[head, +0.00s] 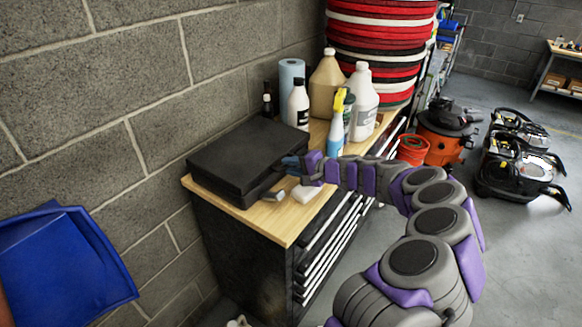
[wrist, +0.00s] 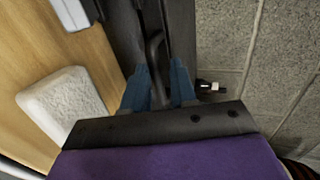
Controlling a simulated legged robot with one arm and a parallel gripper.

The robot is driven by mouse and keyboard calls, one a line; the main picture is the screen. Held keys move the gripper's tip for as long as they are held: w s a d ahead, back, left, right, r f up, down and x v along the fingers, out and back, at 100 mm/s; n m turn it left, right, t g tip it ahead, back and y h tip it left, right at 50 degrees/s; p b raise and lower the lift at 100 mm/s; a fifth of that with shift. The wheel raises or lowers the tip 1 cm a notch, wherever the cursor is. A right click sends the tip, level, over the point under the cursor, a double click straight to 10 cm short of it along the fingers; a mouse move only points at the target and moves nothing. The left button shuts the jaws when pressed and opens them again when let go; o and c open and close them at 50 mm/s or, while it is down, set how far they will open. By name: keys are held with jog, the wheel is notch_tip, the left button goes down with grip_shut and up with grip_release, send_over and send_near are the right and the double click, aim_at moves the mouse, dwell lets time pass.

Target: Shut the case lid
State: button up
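The black case (head: 235,160) lies on the wooden top of a tool cabinet against the block wall. Its lid looks flat and down over the base; I cannot tell whether a small gap remains at the seam. My gripper (head: 290,163) is at the case's right edge. In the wrist view its two blue fingers (wrist: 159,72) stand apart. A dark curved bar, apparently the case handle (wrist: 155,45), runs between them, and I see no clear grip on it. The case's dark side (wrist: 124,30) shows just beyond the fingers.
A white block (head: 306,192) lies on the wooden top (head: 287,212), near the case's front. Bottles, including a yellow-topped spray bottle (head: 337,125), and a blue paper roll (head: 291,75) stand behind. A blue bin (head: 70,255) is at left.

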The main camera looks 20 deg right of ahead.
jog(key=shift+s, duration=0.1)
jog(key=p+v, duration=0.4)
jog(key=v, duration=1.3)
jog(key=shift+d, duration=0.2)
jog(key=shift+f, duration=0.1)
